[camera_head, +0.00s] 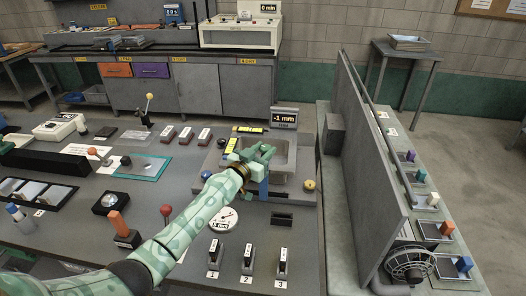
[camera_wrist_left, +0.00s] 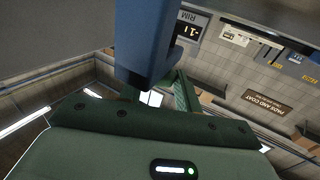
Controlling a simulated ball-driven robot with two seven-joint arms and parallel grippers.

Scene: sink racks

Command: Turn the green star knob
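My left gripper (camera_head: 262,155) is over the grey sink basin (camera_head: 282,158), with its forearm coming in from the lower left. A blue upright piece (camera_head: 263,188) shows just below the gripper. In the left wrist view a large blue piece (camera_wrist_left: 148,40) comes down in front of the gripper and hides part of it. One green finger (camera_wrist_left: 184,95) shows to its right. I cannot tell whether the fingers touch the blue piece. I cannot make out a green star knob apart from my green gripper. My right gripper is out of view.
A display reading -1 mm (camera_head: 284,118) stands behind the basin. A yellow knob (camera_head: 309,184) is at its right, a round dial (camera_head: 223,220) in front. Several numbered switches (camera_head: 248,258) line the front. A tall grey partition (camera_head: 368,165) bounds the right side.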

